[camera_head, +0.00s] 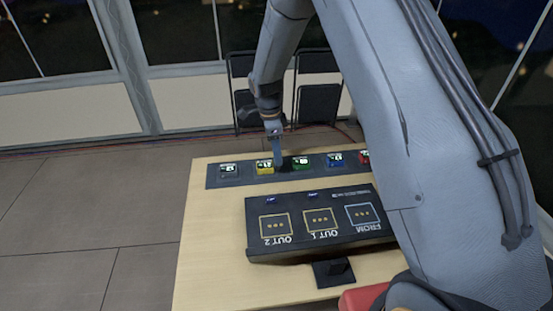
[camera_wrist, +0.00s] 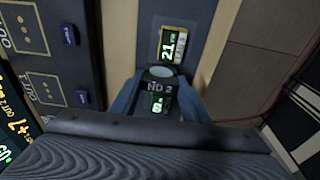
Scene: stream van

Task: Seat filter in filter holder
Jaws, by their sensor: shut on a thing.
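My gripper (camera_head: 274,132) is over the row of small display blocks at the table's back, beside the yellow-edged block (camera_head: 264,167). In the wrist view its two blue fingers (camera_wrist: 158,97) are shut on a dark filter (camera_wrist: 160,84) marked ND 2, with a round grey disc at its top end. The filter's lower part and its clearance from the strip are hard to tell.
A dark strip (camera_head: 217,182) carries black, yellow, green (camera_head: 301,163), blue (camera_head: 336,160) and red blocks. A large black panel (camera_head: 290,246) with OUT 1, OUT 2 and FROM squares lies in front. Bare wood (camera_head: 208,250) is clear at left. Something red is at the front edge.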

